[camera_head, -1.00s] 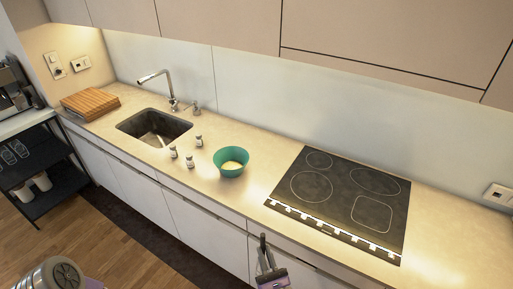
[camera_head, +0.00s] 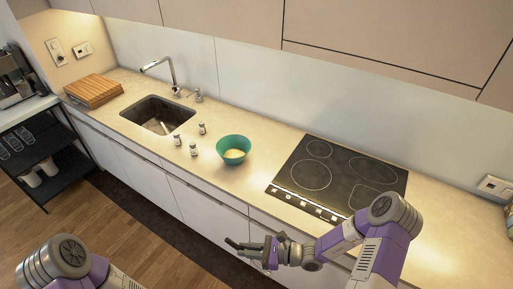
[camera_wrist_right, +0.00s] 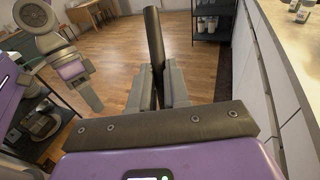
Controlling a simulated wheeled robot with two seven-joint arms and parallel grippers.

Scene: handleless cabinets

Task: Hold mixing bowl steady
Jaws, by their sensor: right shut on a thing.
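The mixing bowl (camera_head: 222,146) is teal and stands upright on the counter between the sink and the cooktop. Something pale yellow (camera_head: 234,154) lies inside it. My right gripper (camera_head: 262,250) is in front of the counter, below and to the right of the bowl and apart from it. It is shut on a dark rod-like thing (camera_wrist_right: 154,40), which stands up between the fingers in the right wrist view; its full shape is unclear. My left arm shows at the lower left of the head view without its gripper. My left gripper (camera_wrist_right: 92,103) shows small in the wrist view, its jaws unclear.
Several small shakers (camera_head: 193,150) stand left of the bowl. The sink (camera_head: 157,114), faucet (camera_head: 160,66) and wooden boards (camera_head: 93,91) are farther left. The black cooktop (camera_head: 335,175) is right of the bowl. The counter front edge is clear near the bowl.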

